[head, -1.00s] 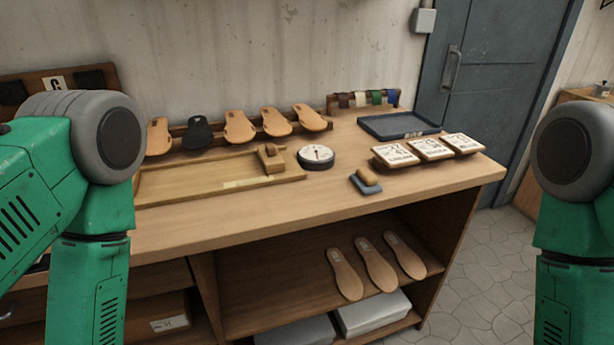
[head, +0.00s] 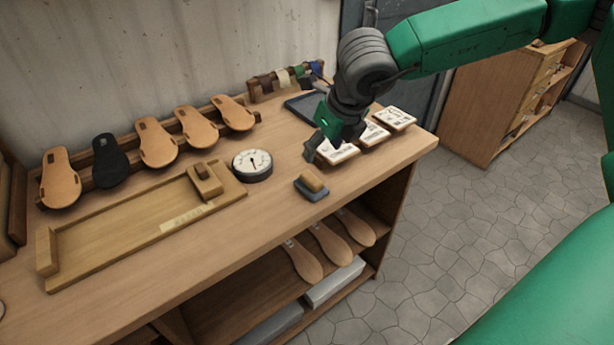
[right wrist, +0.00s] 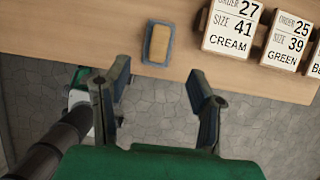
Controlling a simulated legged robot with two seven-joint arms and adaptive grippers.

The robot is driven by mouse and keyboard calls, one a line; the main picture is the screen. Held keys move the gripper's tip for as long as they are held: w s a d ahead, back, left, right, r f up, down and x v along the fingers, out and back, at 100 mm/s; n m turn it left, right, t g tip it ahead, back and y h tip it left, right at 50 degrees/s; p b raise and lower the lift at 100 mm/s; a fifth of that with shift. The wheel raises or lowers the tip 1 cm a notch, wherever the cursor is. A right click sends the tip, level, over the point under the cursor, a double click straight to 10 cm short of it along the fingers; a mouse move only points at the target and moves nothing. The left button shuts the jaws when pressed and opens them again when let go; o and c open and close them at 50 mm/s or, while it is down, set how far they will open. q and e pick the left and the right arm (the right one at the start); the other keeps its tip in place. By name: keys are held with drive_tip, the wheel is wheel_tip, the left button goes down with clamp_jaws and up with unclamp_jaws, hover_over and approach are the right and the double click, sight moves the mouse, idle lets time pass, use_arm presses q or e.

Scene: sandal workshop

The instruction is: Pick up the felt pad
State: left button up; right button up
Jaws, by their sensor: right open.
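The felt pad looks like a small tan block (head: 313,181) on a blue-grey base (head: 311,193). It lies on the workbench (head: 275,215) near the front edge, right of the dial gauge. It also shows in the right wrist view as a tan block (right wrist: 159,43) in a blue-grey surround, beyond the fingertips. My right gripper (head: 330,148) is open and empty, above the bench by the order cards and up and to the right of the pad. Its two spread fingers (right wrist: 158,78) show in the right wrist view. My left gripper is out of view.
Order cards (head: 395,118) stand close to the right gripper. A round dial gauge (head: 252,165) and a wooden tray (head: 110,245) lie left of the pad. Sandal soles (head: 157,145) line the back. Bare bench surrounds the pad. More soles (head: 328,243) lie on the shelf below.

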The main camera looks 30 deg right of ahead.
hover_over(310, 178)
drive_tip(key=s, duration=0.2)
drive_tip(key=f, duration=0.6)
drive_tip(key=shift+w+d+f, duration=0.1)
drive_tip(key=shift+d, duration=0.1)
drive_tip(key=shift+w+a+f, duration=0.15)
drive_tip(key=shift+a+f, duration=0.2)
drive_tip(key=shift+f, duration=0.05)
drive_tip(key=x, duration=0.4)
drive_tip(key=shift+d+f, duration=0.3)
drive_tip(key=shift+d, duration=0.05)
drive_tip(key=shift+d+f, duration=0.3)
drive_tip(key=shift+d, duration=0.05)
drive_tip(key=shift+a+r, duration=0.15)
drive_tip(key=shift+a, duration=0.1)
drive_tip(key=c, duration=0.8)
drive_tip(key=shift+a, duration=0.25)
drive_tip(key=r, duration=0.9)
drive_tip(key=shift+d, duration=0.25)
drive_tip(key=shift+a+r, duration=0.2)
drive_tip(key=shift+r, duration=0.3)
